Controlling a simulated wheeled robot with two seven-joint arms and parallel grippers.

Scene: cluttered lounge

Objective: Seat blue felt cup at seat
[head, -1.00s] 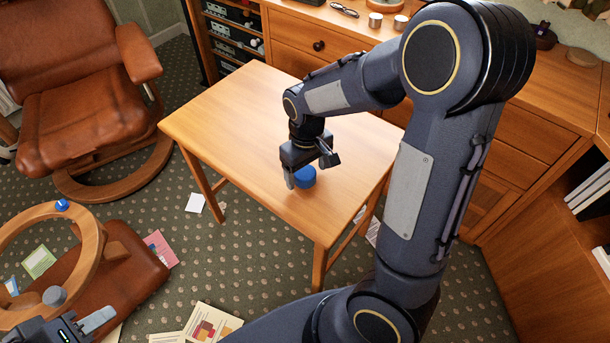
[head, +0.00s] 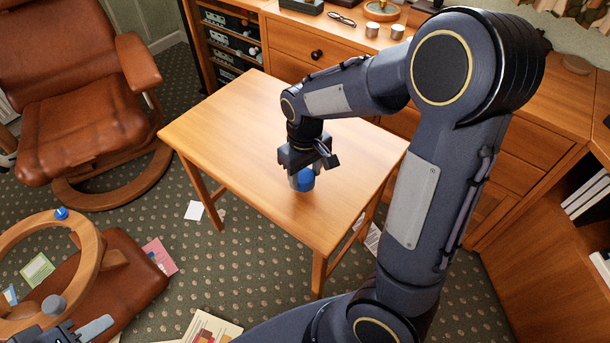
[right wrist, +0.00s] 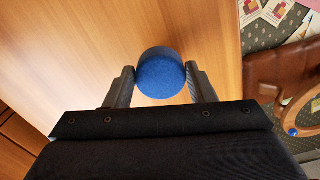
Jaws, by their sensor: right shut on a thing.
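The blue felt cup (head: 306,180) is at the near part of the wooden table (head: 240,130). My right gripper (head: 303,177) reaches down from above and is shut on the cup, one finger on each side. In the right wrist view the cup (right wrist: 160,76) sits between the two fingertips (right wrist: 159,72), its round blue face towards the camera. I cannot tell whether its bottom touches the table. My left gripper (head: 75,332) shows only partly at the bottom left, and its opening is unclear. No seat for the cup can be made out for certain.
A wooden ring (head: 92,243) at lower left carries a small blue piece (head: 61,213) and a grey cylinder (head: 53,305), beside a brown leather cushion (head: 130,275). A leather armchair (head: 75,95) stands behind. Papers (head: 160,256) lie on the carpet. Most of the tabletop is clear.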

